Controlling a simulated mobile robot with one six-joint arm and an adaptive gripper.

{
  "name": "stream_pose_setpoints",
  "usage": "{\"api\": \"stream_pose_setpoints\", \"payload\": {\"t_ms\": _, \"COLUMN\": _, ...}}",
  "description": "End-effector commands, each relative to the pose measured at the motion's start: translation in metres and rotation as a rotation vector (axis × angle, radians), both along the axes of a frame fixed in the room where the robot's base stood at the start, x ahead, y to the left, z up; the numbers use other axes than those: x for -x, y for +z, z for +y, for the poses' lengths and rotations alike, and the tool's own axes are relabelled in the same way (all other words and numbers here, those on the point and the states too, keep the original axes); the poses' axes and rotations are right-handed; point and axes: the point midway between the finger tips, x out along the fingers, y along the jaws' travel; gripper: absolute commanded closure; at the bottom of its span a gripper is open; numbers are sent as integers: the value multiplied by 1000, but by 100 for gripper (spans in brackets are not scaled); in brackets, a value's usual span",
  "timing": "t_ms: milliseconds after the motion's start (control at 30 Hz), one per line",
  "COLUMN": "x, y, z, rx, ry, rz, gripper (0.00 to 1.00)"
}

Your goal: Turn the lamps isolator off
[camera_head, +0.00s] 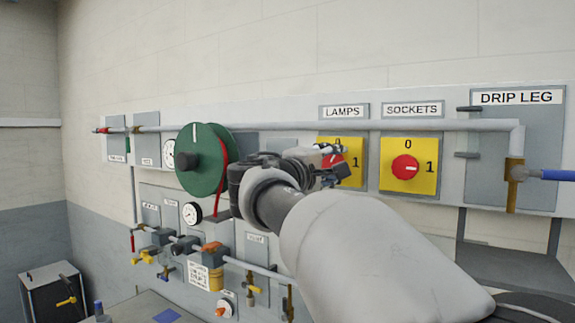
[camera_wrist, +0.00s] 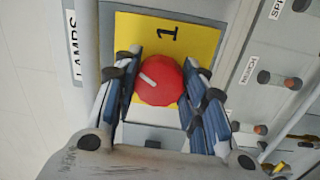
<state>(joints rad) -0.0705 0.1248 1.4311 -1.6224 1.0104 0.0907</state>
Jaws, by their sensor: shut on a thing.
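The lamps isolator is a yellow plate (camera_head: 354,147) with a red knob (camera_head: 331,160), under the LAMPS label (camera_head: 344,111). My gripper (camera_head: 335,166) covers part of it in the head view. In the wrist view the red knob (camera_wrist: 161,83) sits between my two blue-padded fingers, which are shut on it. The white mark on the knob points up and left there, between the 1 (camera_wrist: 169,33) and the LAMPS label side (camera_wrist: 74,48). The 0 is hidden in the wrist view and partly covered in the head view.
The SOCKETS isolator (camera_head: 405,168), a like red knob on yellow, is just right. A grey pipe (camera_head: 430,125) runs above both. A green reel (camera_head: 200,160) is left of my gripper. Gauges and valves sit lower left. The DRIP LEG panel (camera_head: 515,150) is far right.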

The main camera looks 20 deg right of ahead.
Motion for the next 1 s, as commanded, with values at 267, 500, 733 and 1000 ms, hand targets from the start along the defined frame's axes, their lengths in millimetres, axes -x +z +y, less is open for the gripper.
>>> {"api": "stream_pose_setpoints", "payload": {"t_ms": 267, "x": 0, "y": 2, "z": 0, "rx": 154, "ry": -1, "rz": 196, "gripper": 85}}
{"api": "stream_pose_setpoints", "payload": {"t_ms": 500, "x": 1, "y": 2, "z": -1, "rx": 259, "ry": -1, "rz": 329, "gripper": 85}}
{"api": "stream_pose_setpoints", "payload": {"t_ms": 733, "x": 0, "y": 2, "z": 0, "rx": 320, "ry": 0, "rz": 407, "gripper": 85}}
{"api": "stream_pose_setpoints", "payload": {"t_ms": 1000, "x": 0, "y": 1, "z": 0, "rx": 346, "ry": 0, "rz": 441, "gripper": 85}}
